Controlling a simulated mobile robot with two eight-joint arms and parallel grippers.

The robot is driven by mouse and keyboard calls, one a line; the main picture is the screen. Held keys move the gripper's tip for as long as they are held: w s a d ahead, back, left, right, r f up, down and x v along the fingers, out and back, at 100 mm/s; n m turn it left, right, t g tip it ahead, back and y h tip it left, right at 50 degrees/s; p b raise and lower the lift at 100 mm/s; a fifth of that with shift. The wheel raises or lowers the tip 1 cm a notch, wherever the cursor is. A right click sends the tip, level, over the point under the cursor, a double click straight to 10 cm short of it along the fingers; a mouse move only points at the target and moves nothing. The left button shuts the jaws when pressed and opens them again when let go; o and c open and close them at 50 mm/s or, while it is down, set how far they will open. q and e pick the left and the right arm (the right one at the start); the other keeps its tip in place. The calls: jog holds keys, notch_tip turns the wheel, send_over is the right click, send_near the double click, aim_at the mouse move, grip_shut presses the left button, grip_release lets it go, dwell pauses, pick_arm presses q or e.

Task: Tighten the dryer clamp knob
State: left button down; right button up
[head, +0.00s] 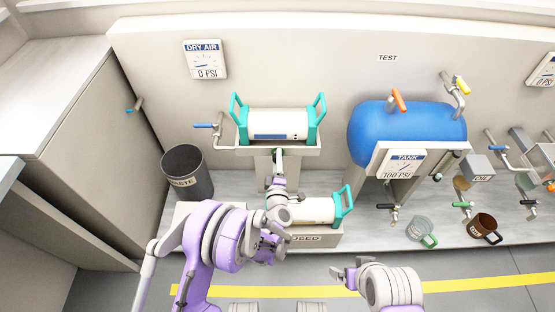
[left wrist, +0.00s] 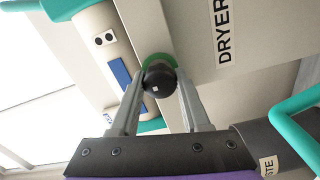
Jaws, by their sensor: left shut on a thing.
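The dryer clamp knob (left wrist: 159,80) is a black ball with a small pale square, seen in the left wrist view under the panel lettered DRYER (left wrist: 222,32). A green arc (left wrist: 152,60) curves partly around it. My left gripper (left wrist: 161,88) is shut on the knob, one finger on each side. In the head view my left gripper (head: 278,156) is at the front of the dryer cradle (head: 312,151) and hides the knob. A white canister (head: 292,124) with teal handles lies in the cradle. My right gripper (head: 345,274) is low, away from the dryer; its jaw opening is unclear.
A second canister (head: 315,210) lies in the USED bin (head: 325,239) below, behind my left arm. A grey waste bin (head: 187,172) stands left. The blue tank (head: 405,130), a glass mug (head: 420,229) and a brown mug (head: 483,227) are to the right.

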dwell(0.4)
pick_arm(q)
jog(key=shift+c, duration=1.9)
grip_release()
jog(key=shift+s, duration=0.1)
jog(key=s, duration=1)
jog(key=shift+s, duration=0.35)
